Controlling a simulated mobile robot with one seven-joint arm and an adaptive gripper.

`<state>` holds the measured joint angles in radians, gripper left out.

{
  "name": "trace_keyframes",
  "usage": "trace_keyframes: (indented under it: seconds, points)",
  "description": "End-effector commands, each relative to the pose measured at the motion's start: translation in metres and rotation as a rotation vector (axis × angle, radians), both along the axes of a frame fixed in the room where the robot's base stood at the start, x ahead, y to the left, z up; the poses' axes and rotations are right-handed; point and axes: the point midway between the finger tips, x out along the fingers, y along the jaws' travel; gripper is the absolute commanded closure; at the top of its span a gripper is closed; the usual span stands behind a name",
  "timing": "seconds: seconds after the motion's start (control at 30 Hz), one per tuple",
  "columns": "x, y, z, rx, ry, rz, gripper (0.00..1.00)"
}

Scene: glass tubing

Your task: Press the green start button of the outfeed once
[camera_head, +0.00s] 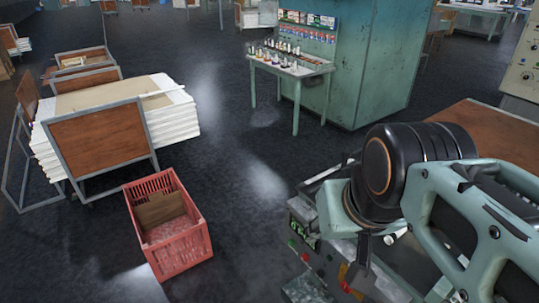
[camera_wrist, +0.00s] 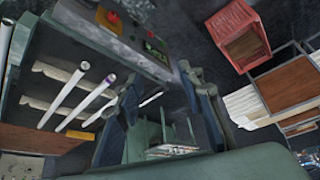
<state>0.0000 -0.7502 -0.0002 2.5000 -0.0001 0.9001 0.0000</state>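The outfeed's grey-green control box (camera_head: 318,262) stands at the lower right of the head view, partly hidden by my arm. It shows red spots and a small bright green patch (camera_head: 297,227). In the wrist view the box (camera_wrist: 125,55) is at the top, with a red part (camera_wrist: 109,17) and a green patch (camera_wrist: 155,52). I cannot tell which green mark is the start button. My gripper (camera_wrist: 163,105) has its dark fingers spread apart, with nothing seen between them, near the box. In the head view my arm mostly hides the gripper.
Several pale glass tubes (camera_wrist: 63,100) lie on the outfeed beside my gripper. A red crate (camera_head: 172,232) stands on the floor to the left. Behind it is a stack of white sheets (camera_head: 170,122). A small table (camera_head: 303,70) of bottles stands farther back. Dark floor is free between them.

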Motion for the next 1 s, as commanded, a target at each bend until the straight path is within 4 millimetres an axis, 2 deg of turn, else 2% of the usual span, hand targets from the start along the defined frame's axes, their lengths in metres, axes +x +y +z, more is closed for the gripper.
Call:
trace_keyframes:
  seconds: [0.03, 0.3, 1.0]
  points:
    - [0.0, 0.0, 0.0, 0.0, 0.0, 0.0, 0.73]
    - [0.0, 0.0, 0.0, 0.0, 0.0, 0.0, 1.0]
    - [0.0, 0.0, 0.0, 0.0, 0.0, 0.0, 1.0]
